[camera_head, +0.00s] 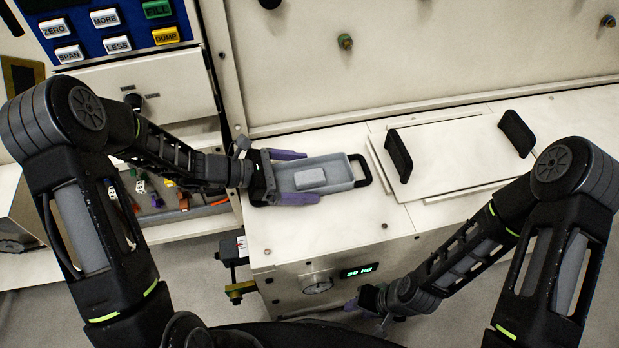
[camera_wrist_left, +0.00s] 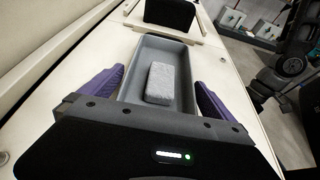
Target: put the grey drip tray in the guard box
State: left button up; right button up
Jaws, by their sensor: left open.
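The grey drip tray (camera_head: 340,171) lies on the white bench top, with a black loop handle (camera_head: 362,170) at its right end. A light grey block (camera_head: 310,179) rests inside it. In the left wrist view the tray (camera_wrist_left: 160,52) runs away from my gripper with the block (camera_wrist_left: 160,84) near its close end. My left gripper (camera_head: 293,177) is open, its purple fingers along either long side of the tray; I cannot tell if they touch it. My right gripper (camera_head: 362,302) hangs low by the bench front, its jaws unclear. I cannot pick out the guard box for certain.
A white panel (camera_head: 455,155) with two upright black handles lies right of the tray. A tall wall (camera_head: 420,50) bounds the bench behind. A bay (camera_head: 160,195) with cables and connectors is at left, under a button panel (camera_head: 110,25). Bench top in front of the tray is clear.

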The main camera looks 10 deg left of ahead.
pick_arm(q)
jog(key=shift+c, duration=0.2)
jog(key=c, duration=1.5)
notch_tip(320, 180, up, 10)
jog(key=shift+r+p, duration=0.1)
jog(key=shift+p, duration=0.85)
